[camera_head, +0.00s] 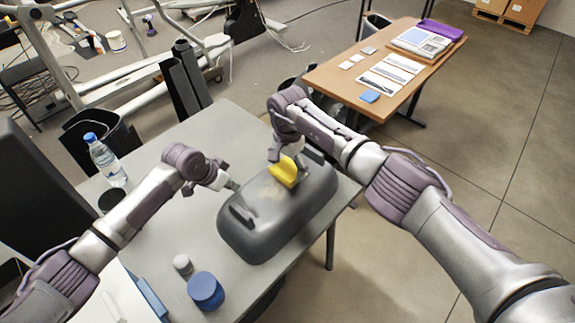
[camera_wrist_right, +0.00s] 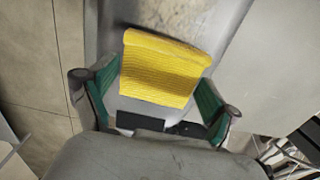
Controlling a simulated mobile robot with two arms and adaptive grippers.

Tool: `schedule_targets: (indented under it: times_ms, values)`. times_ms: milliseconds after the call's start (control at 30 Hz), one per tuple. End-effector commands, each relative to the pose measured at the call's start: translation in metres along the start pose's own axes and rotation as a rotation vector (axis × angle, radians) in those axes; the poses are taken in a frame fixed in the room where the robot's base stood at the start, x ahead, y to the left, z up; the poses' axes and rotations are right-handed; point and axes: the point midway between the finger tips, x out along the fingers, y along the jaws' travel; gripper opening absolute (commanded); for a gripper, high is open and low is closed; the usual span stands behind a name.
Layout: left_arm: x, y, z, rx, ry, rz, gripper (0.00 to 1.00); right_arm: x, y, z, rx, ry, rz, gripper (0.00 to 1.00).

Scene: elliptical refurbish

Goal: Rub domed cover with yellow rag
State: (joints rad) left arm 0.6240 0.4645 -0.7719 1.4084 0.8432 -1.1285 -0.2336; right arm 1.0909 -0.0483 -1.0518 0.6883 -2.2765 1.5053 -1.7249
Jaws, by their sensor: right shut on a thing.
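The domed cover (camera_head: 285,222) is a long dark grey shell lying on the grey table, with a dull brownish patch on its top. The yellow rag (camera_head: 284,171) is over the cover's far part, at the patch; whether it presses on the surface is hard to tell. My right gripper (camera_head: 290,160) is shut on the rag, which also shows folded between the green-lined fingers in the right wrist view (camera_wrist_right: 160,70). My left gripper (camera_head: 232,184) is at the cover's left side, close to its edge; its fingers are too small to read.
On the grey table (camera_head: 165,240) stand a water bottle (camera_head: 104,160), a blue-lidded jar (camera_head: 206,291) and a small grey-capped container (camera_head: 183,265). A wooden table (camera_head: 335,75) with papers and a purple tray (camera_head: 440,30) stands behind. Floor at right is clear.

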Motion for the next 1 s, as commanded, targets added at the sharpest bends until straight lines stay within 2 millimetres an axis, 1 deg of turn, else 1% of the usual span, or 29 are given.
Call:
schedule_targets:
  times_ms: [267,1000]
  values:
    - [0.0,0.0,0.0,0.0,0.0,0.0,0.0,0.001,0.0,0.0,0.0,0.0,0.0,0.6]
    - [0.0,0.0,0.0,0.0,0.0,0.0,0.0,0.016,0.0,0.0,0.0,0.0,0.002,0.6]
